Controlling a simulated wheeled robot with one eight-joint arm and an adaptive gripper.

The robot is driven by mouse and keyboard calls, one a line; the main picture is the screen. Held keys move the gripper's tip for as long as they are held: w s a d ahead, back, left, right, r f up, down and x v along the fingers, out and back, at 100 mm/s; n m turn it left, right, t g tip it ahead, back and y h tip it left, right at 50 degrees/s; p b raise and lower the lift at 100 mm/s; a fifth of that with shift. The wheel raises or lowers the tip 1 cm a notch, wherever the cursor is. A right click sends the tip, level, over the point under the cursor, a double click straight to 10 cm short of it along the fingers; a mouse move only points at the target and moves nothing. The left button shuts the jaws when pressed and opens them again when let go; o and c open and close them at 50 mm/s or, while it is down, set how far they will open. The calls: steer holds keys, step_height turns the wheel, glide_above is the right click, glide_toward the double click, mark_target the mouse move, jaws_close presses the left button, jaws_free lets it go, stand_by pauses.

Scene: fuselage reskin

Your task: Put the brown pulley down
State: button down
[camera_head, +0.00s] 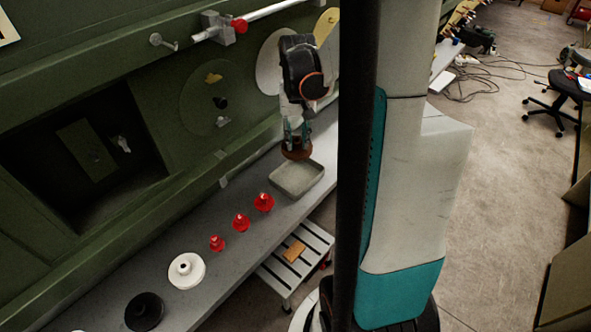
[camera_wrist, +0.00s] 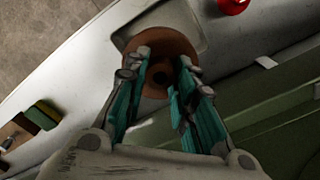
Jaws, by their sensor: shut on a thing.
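The brown pulley (camera_head: 297,153) is in my gripper (camera_head: 296,138), at its lower end, just above or at the back edge of a shallow grey tray (camera_head: 298,193) on the bench. I cannot tell whether the pulley touches anything below. In the wrist view the pulley (camera_wrist: 158,32) shows as a round brown disc with a dark central hole. The teal fingers of my gripper (camera_wrist: 165,65) close on its hub from both sides.
Several red parts (camera_head: 241,223), a white pulley (camera_head: 187,270) and a black pulley (camera_head: 144,311) stand along the grey bench (camera_head: 150,275). The green fuselage wall (camera_head: 110,45) rises behind. A step stool (camera_head: 296,258) stands in front of the bench.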

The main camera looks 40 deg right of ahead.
step_height(320, 180, down, 12)
steer(key=shift+f+b, duration=0.2)
steer(key=shift+b, duration=0.95)
steer(key=shift+f, duration=0.1)
steer(key=c, duration=1.3)
jaws_free()
step_height(320, 180, up, 12)
steer(key=p, duration=0.2)
steer(key=shift+p, duration=0.3)
